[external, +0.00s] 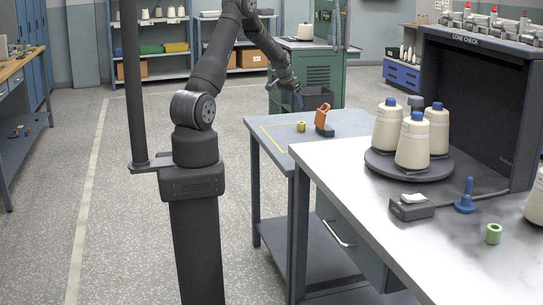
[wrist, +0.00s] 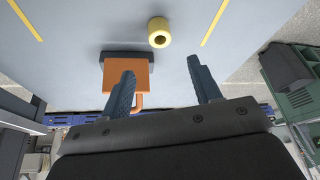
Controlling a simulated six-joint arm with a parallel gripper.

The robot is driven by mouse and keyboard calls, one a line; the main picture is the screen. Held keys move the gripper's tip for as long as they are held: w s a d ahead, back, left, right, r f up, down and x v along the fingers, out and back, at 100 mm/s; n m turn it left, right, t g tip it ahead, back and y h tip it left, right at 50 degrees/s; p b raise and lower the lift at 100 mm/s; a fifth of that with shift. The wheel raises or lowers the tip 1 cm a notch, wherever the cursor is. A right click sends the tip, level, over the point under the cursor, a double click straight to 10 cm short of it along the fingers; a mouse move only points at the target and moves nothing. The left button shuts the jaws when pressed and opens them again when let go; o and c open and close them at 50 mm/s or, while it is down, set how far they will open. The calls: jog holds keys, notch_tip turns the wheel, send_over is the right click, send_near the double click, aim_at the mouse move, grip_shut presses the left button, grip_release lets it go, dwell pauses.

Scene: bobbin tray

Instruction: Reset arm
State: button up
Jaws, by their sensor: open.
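My arm rises from a dark pedestal in the external view and reaches over the far end of the blue-grey side table (external: 350,122). My gripper (external: 298,98) is there, above and left of an orange block on a dark base (external: 323,118). In the wrist view my gripper (wrist: 165,88) has its two fingers apart with nothing between them. The orange block (wrist: 140,75) shows partly behind the left finger. A yellow bobbin (external: 301,127) stands on the side table, and it also shows in the wrist view (wrist: 159,40), beyond the fingertips.
Yellow tape lines (external: 272,138) mark the side table. The adjoining workbench (external: 350,175) holds three cream cones on a dark turntable (external: 408,172), a small grey device (external: 411,210), a blue spindle (external: 466,200) and a green bobbin (external: 493,234). A dark cabinet (external: 480,110) stands behind.

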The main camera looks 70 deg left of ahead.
aim_at(303, 123)
jog(key=shift+f, duration=0.1)
jog(key=x, duration=1.2)
jog(key=shift+f, duration=0.25)
jog(key=shift+r, duration=1.6)
